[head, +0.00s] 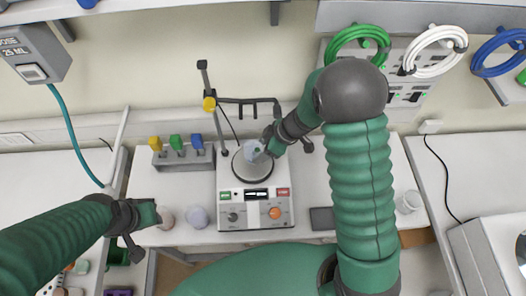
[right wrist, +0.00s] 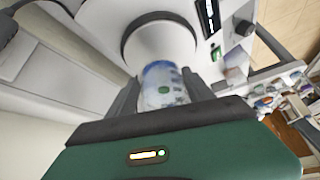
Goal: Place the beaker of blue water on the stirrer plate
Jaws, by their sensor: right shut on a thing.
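The beaker (head: 253,149) is small and clear with a blue tint. It is over the round plate (head: 240,172) of the white stirrer (head: 255,219) in the head view. My right gripper (head: 267,146) is shut on it from the right. In the right wrist view the beaker (right wrist: 162,88) sits between the two fingers, with the stirrer plate (right wrist: 150,28) just beyond it. I cannot tell whether its base touches the plate. My left gripper (head: 150,216) is at the left of the bench, close to a pinkish vessel (head: 166,218); its fingers are unclear.
A stand with a yellow clamp (head: 209,104) rises behind the stirrer. A rack with yellow, green and blue-topped items (head: 184,160) is to its left. A pale round vessel (head: 198,217) stands left of the stirrer. A dark flat pad (head: 322,219) and white mug (head: 409,202) lie right.

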